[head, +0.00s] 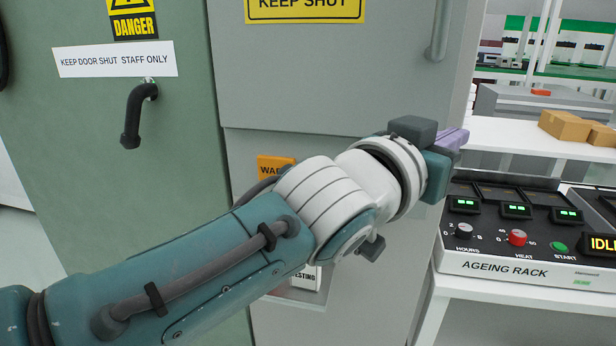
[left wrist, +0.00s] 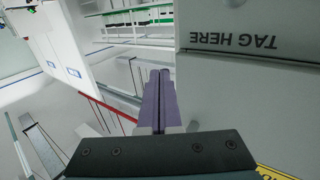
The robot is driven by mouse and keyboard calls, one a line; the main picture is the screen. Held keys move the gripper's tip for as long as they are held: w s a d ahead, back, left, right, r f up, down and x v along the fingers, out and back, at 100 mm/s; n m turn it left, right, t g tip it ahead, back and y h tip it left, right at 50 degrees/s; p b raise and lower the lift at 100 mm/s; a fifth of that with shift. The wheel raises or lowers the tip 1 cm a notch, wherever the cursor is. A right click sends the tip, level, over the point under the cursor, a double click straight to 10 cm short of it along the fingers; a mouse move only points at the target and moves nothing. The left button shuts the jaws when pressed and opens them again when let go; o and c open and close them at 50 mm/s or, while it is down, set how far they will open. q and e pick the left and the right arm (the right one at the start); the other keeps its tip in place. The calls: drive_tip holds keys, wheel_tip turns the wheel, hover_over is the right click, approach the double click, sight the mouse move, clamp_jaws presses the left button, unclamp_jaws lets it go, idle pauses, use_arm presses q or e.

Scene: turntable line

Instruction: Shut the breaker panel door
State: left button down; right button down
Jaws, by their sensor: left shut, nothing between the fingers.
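The grey breaker panel door (head: 320,75) fills the upper middle of the head view, with a yellow KEEP SHUT label and a vertical bar handle (head: 438,35) near its right edge. I cannot tell how far it stands from its frame. My left gripper (head: 453,138) is near the door's lower right corner, with purple fingers pressed together and empty. Contact with the door cannot be told. In the left wrist view the shut fingers (left wrist: 159,75) point past a grey panel marked TAG HERE (left wrist: 245,45), upside down. My right gripper is not in view.
A green door (head: 100,190) with a black lever handle (head: 138,115) stands at left. The ageing rack (head: 500,265) sits on a white bench at right, close to my left gripper. Brown boxes (head: 565,126) lie on a shelf behind it. An orange label (head: 275,166) is on the lower cabinet.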

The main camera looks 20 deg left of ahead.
use_arm(q)
drive_tip(key=shift+w+n+t+y+b, duration=0.3)
drive_tip(key=shift+w+n+y+b, duration=0.25)
drive_tip(key=shift+w, duration=0.45)
drive_tip(key=shift+r, duration=0.1)
